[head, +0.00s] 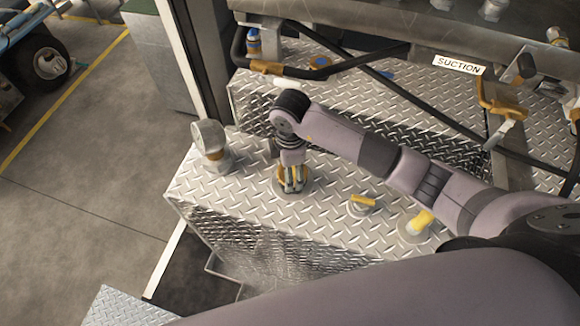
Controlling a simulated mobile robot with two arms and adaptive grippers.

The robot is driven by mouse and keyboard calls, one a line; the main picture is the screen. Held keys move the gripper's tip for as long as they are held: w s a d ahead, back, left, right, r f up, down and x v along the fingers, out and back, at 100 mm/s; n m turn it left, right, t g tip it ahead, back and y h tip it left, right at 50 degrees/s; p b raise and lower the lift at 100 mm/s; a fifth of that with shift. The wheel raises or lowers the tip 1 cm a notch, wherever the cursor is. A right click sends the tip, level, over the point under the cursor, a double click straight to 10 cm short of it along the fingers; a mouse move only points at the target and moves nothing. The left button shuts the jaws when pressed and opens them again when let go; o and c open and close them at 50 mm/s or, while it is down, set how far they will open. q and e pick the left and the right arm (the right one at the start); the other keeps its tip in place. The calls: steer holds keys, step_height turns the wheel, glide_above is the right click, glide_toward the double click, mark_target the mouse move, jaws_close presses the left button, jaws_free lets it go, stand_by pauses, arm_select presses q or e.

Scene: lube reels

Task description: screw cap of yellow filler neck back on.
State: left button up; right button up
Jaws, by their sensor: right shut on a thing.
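My right gripper (291,184) points straight down onto a round metal flange (277,186) on the diamond-plate tank top. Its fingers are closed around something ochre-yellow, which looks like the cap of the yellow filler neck. The fingers hide most of the cap and the neck, so I cannot tell how the cap sits on it. My left gripper is out of view.
Right of the gripper, a yellow-handled fitting (362,202) and a yellow cylindrical fitting (421,220) stand on the tread-plate top (330,225). A grey capped fitting (212,146) stands left. Dark hoses and pipes (385,85) cross behind, near a SUCTION sign (458,65).

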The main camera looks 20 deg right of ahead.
steer(key=shift+m, duration=0.4)
steer(key=o, duration=1.3)
steer(key=shift+o, duration=0.4)
steer(key=shift+o, duration=1)
steer(key=shift+r, duration=0.1)
